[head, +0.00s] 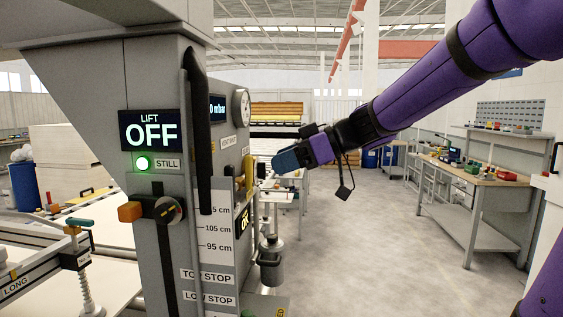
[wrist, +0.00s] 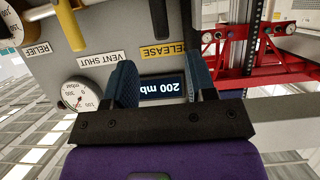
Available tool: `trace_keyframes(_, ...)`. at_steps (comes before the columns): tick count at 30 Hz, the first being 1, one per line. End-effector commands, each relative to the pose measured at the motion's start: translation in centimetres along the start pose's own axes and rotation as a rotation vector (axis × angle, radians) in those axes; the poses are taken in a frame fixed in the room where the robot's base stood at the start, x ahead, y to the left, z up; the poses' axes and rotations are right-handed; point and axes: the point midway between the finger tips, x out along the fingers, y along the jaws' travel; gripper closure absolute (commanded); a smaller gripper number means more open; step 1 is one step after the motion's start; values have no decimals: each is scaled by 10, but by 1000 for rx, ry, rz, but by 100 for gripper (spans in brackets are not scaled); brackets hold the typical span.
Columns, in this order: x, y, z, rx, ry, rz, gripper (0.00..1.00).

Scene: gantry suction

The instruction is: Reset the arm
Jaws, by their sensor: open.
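My purple arm reaches in from the upper right of the head view. My gripper (head: 285,160) has blue fingers and is close to the right side of the grey machine column (head: 200,285). In the wrist view my gripper (wrist: 162,82) is open, its two fingers apart with nothing seen between them. Beyond the fingers is an upside-down panel with a "200 mb" display (wrist: 162,86), a round gauge (wrist: 80,93) and labels RELIEF, VENT SHUT and RELEASE. A yellow handle (wrist: 70,28) and a dark handle (wrist: 158,15) stand on that panel, apart from the fingers.
The column carries a LIFT OFF display (head: 151,131), a green lamp (head: 142,163) by STILL, and an orange-knobbed lever (head: 130,212). A dark upright bar (head: 198,130) stands on its edge. A workbench (head: 480,178) stands at right. The floor (head: 370,250) between is open.

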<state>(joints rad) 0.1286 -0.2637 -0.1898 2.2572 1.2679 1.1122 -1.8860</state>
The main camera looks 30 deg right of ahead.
Motion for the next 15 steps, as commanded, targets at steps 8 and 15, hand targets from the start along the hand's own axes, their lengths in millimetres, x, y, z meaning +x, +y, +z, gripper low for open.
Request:
trace_keyframes(8, 0, -2, 0, 4, -5, -2, 49)
trace_keyframes(15, -2, -42, 19, 136, -157, -32, 49)
